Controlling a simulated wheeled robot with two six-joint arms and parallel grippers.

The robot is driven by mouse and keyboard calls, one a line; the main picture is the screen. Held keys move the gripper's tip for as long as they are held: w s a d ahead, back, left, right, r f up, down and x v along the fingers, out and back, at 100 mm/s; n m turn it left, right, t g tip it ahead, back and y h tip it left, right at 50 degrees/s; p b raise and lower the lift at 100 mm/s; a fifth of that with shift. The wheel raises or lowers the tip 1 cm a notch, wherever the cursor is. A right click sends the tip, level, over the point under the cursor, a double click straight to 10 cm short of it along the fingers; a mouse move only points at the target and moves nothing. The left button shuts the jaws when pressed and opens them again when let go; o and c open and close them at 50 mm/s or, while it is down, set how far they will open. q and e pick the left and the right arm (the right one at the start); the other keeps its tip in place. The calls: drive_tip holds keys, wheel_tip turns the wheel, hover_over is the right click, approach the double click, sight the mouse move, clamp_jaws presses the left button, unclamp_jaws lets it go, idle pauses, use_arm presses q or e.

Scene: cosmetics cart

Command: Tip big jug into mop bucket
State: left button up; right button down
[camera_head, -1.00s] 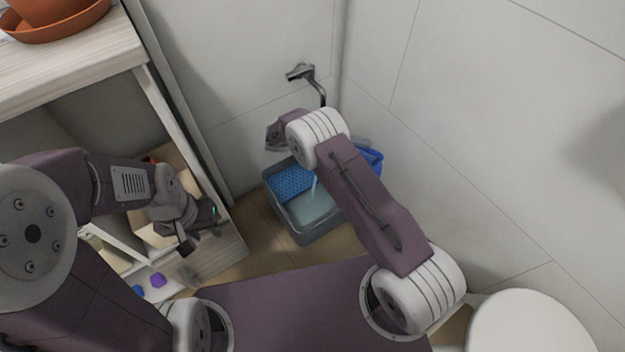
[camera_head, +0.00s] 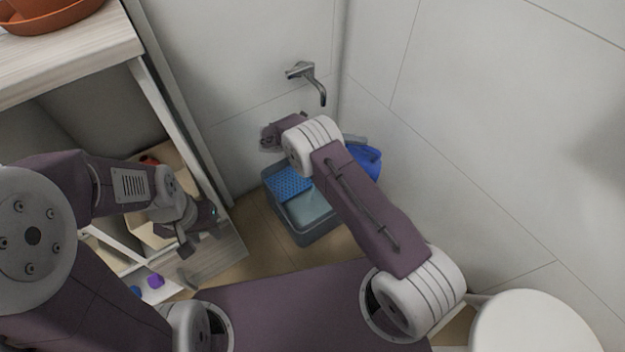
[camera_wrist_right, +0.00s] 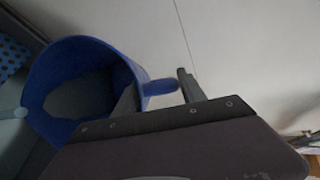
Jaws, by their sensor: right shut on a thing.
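The big blue jug (camera_head: 366,164) is partly hidden behind my right forearm in the head view, at the right side of the mop bucket. My right gripper (camera_wrist_right: 158,95) is shut on the jug's handle. The grey mop bucket (camera_head: 310,237) stands on the floor, with a blue perforated insert at its back left and pale liquid inside. My left gripper (camera_head: 200,235) is at the shelf unit, apart from jug and bucket; its jaw state is unclear.
A wall tap (camera_head: 310,78) is above and behind the bucket. The wooden shelf unit (camera_head: 145,72) stands at left, with a terracotta pot on top and small purple and blue items below. A white round-topped thing (camera_head: 535,322) is at lower right. Walls close in behind.

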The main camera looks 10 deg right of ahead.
drive_tip(key=shift+w+a+b, duration=0.1)
drive_tip(key=shift+a+b, duration=0.15)
drive_tip(key=shift+b, duration=0.15)
drive_tip(key=shift+r, duration=0.1)
drive_tip(key=shift+w+a+h+b, duration=0.1)
drive_tip(key=shift+a+h+b, duration=0.1)
drive_tip(key=shift+h+b, duration=0.1)
drive_tip(key=shift+w+a+r+h+b, duration=0.15)
drive_tip(key=shift+w+a+h+b, duration=0.15)
drive_tip(key=shift+a+b, duration=0.5)
drive_tip(key=shift+d+r, duration=0.1)
drive_tip(key=shift+w+a+b, duration=0.15)
drive_tip(key=shift+a+b, duration=0.05)
drive_tip(key=shift+b, duration=0.3)
drive_tip(key=shift+w+a+r+b, duration=0.1)
drive_tip(key=shift+a+b, duration=0.15)
drive_tip(key=shift+b, duration=0.1)
drive_tip(key=shift+a+r+h+b, duration=0.15)
drive_tip(key=shift+a+h+b, duration=0.1)
drive_tip(key=shift+h+b, duration=0.05)
